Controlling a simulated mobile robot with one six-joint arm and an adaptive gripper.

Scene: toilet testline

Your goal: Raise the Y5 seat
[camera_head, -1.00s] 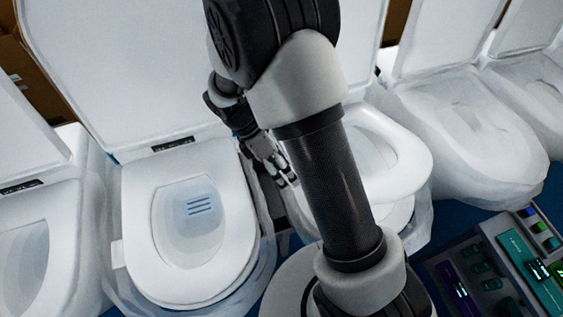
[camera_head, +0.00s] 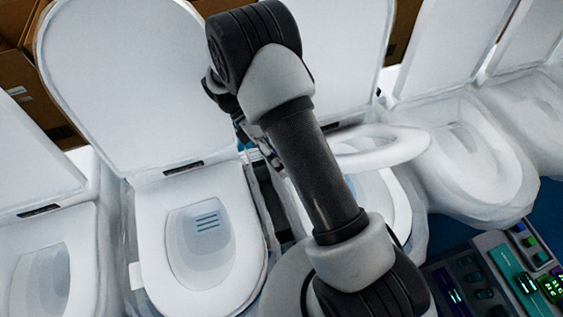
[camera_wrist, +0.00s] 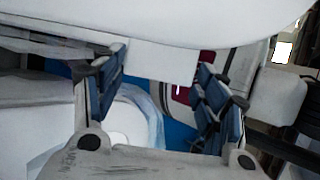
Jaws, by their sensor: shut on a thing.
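The white seat (camera_head: 385,147) of the toilet behind my arm is tilted up off its bowl (camera_head: 400,200), partly raised. My arm hides its left part. I take it as the Y5 seat; no label is readable. Its lid (camera_head: 345,50) stands upright behind it. My gripper (camera_head: 262,150) is at the seat's left side, largely hidden by my arm. In the wrist view, the blue-padded fingers of my gripper (camera_wrist: 165,62) are on either side of a white tab (camera_wrist: 172,66) under the broad white seat (camera_wrist: 180,20), shut on it.
A toilet with seat down and lid up (camera_head: 205,245) stands close on the left. Another stands at the far left (camera_head: 50,265), and wrapped toilets (camera_head: 470,150) stand on the right. A control panel (camera_head: 495,275) with lit buttons is at lower right.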

